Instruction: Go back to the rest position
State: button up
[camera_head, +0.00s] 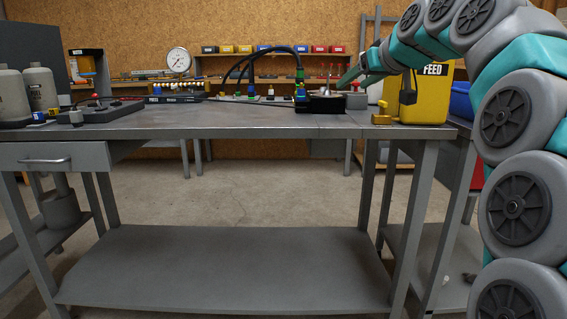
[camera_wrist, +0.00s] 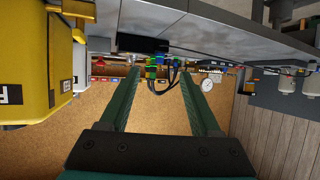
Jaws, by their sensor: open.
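My gripper (camera_head: 350,78) reaches in from the right over the right part of the workbench (camera_head: 200,122), left of the yellow FEED box. In the wrist view my gripper (camera_wrist: 158,80) shows two long green fingers spread apart with nothing between them. The green, blue and yellow fittings with black hoses (camera_wrist: 160,66) appear beyond the fingertips, apart from them. My arm curves up from the right edge of the head view. The wrist view is turned over, with the bench at its top.
The yellow FEED box (camera_head: 418,96) stands close to my arm at the bench's right end. The hose fittings (camera_head: 300,88) stand near the fingertips. A pressure gauge (camera_head: 179,60) and grey bottles (camera_head: 40,88) are at left. The bench's middle front is clear.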

jog(key=s+a+f+m+g+h, duration=0.1)
jog(key=s+a+f+g, duration=0.25)
jog(key=s+f, duration=0.7)
jog(key=s+a+f+g+h, duration=0.15)
jog(key=s+f+g, duration=0.25)
jog(key=s+f, duration=0.65)
jog(key=s+d+f+m+g+h+p, duration=0.1)
jog(key=s+f+g, duration=0.5)
jog(key=s+f, duration=1.6)
jog(key=s+d+m, duration=0.1)
jog(key=s+d, duration=0.1)
jog(key=s, duration=0.2)
jog(key=shift+s+d+f+m+h+p, duration=0.2)
jog(key=shift+d+m+h+p, duration=0.1)
jog(key=shift+d+h+p, duration=0.1)
